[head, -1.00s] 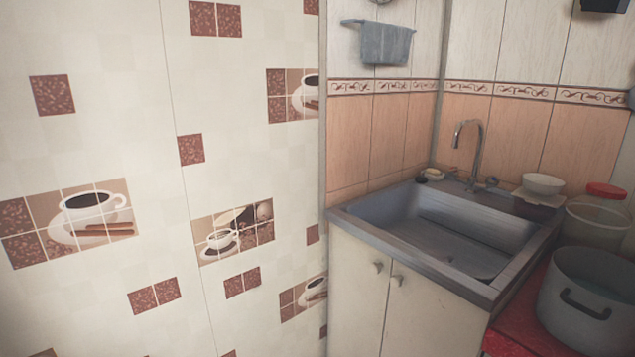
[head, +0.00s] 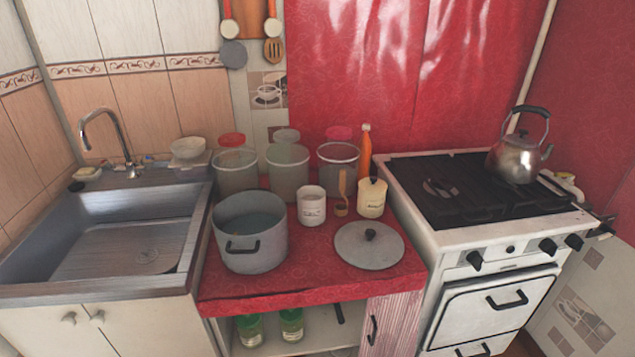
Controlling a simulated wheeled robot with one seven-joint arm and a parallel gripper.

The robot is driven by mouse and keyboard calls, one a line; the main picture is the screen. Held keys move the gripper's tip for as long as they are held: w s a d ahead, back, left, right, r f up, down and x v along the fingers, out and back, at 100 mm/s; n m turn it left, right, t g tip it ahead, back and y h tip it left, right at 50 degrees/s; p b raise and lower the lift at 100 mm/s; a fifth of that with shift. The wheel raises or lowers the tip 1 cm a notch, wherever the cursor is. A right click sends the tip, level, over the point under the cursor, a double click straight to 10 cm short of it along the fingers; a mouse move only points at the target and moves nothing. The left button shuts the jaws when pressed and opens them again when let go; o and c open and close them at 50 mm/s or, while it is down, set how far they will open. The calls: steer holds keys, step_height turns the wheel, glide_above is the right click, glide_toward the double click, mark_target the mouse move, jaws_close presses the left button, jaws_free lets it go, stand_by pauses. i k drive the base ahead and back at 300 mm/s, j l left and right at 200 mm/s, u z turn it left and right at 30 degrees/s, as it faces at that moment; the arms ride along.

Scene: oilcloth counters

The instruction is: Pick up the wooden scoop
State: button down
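The wooden scoop (head: 342,207) is on the red-covered counter in the head view, its light handle pointing up and its darker bowl low. It is between a white enamel mug (head: 312,206) on its left and a cream canister (head: 371,198) on its right. A grey pot lid (head: 369,246) lies in front of it. My gripper is not in view.
A large grey pot (head: 250,232) stands left on the red counter (head: 300,282). Clear containers (head: 288,170) and an orange bottle (head: 365,150) stand behind. The sink (head: 110,235) is left; the stove (head: 460,225) with a kettle (head: 518,150) is right.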

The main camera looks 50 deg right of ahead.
mark_target(342, 192)
steer(key=z, duration=1.05)
